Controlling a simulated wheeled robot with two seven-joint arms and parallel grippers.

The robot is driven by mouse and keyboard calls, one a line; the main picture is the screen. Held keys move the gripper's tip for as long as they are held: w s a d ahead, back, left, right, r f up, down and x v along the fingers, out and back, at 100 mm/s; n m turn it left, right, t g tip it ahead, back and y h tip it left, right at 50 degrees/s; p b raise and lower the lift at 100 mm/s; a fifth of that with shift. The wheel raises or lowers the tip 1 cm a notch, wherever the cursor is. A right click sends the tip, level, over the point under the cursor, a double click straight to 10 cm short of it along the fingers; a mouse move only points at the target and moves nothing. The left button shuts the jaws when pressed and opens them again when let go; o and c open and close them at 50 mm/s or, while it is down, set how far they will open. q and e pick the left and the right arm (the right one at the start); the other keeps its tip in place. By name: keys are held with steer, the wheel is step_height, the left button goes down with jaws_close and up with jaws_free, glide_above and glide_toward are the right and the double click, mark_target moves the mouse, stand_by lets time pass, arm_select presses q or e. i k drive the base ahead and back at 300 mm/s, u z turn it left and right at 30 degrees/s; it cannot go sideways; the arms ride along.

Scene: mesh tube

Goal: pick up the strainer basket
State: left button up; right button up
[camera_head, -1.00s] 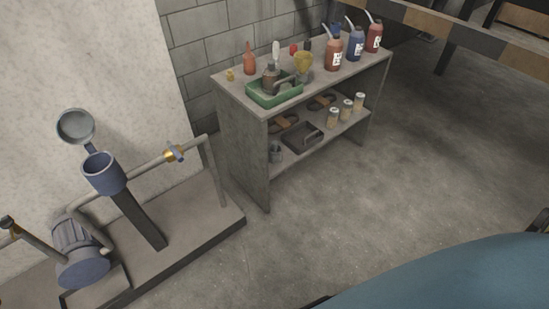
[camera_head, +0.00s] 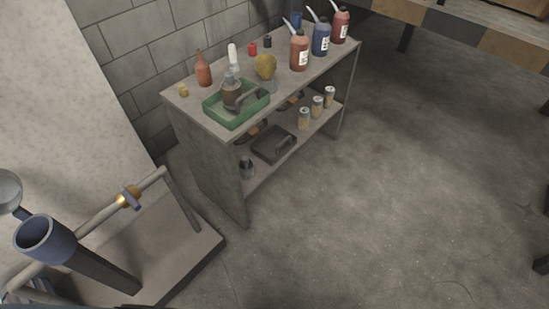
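A small brown-grey cylinder (camera_head: 232,93), which looks like the strainer basket, stands in a green tray (camera_head: 222,122) on top of the shelf unit. It is small in the picture, so I cannot make out a mesh. A dark grey handled piece lies beside it in the tray. A blue open-topped cylinder (camera_head: 50,240) stands on a post at the lower left, with its round lid swung open beside it. Neither of my grippers is in view.
The shelf unit (camera_head: 212,185) also holds a red-brown bottle (camera_head: 203,70), a yellow cup-like object (camera_head: 265,67) and several labelled oil cans at its right end. Jars and a dark tray (camera_head: 274,144) are on its lower shelf. The floor (camera_head: 390,190) in front is clear.

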mark_target(245, 166)
steer(key=u, duration=0.05)
steer(key=i, duration=0.8)
steer(key=u, duration=0.7)
steer(key=i, duration=0.3)
steer(key=u, duration=0.3)
